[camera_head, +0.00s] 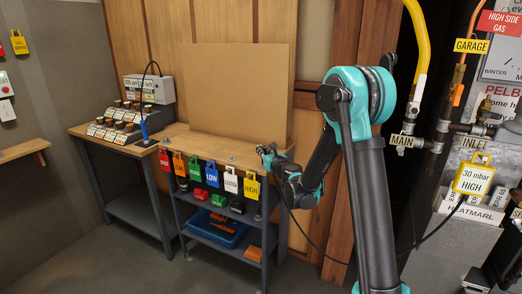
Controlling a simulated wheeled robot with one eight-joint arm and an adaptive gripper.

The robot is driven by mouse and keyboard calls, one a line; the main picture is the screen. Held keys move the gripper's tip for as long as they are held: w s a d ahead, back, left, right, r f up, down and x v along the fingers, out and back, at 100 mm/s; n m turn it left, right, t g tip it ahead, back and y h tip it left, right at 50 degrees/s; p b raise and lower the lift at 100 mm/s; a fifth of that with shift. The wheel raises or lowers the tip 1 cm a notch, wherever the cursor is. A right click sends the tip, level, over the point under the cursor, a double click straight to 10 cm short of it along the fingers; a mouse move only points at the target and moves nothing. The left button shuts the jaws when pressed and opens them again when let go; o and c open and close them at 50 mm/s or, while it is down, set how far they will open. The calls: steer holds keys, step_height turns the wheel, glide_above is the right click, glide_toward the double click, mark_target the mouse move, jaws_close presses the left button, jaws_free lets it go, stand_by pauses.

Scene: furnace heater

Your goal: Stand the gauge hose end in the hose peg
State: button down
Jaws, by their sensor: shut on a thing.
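My gripper (267,151) is at the right end of the wooden bench top, at the end of my teal and black arm. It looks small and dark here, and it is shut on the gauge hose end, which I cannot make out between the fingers. The thin black gauge hose (343,263) hangs from near my wrist, sags low, and rises right toward the yellow gauge (473,180) reading "30 mbar HIGH". A small grey fitting (231,159) stands on the bench top left of my gripper. I cannot tell whether it is the hose peg.
The bench (195,144) carries a row of coloured tags (212,174) along its front edge and has a blue bin (216,229) below. A tall brown board (240,95) stands behind it. A side table (95,127) with labelled pieces and a blue-handled probe (145,130) is at left.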

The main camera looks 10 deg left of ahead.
steer(key=shift+f, duration=0.9)
stand_by(1.7)
steer(key=c, duration=1.6)
jaws_free()
steer(key=v, duration=1.2)
steer(key=shift+a, duration=0.1)
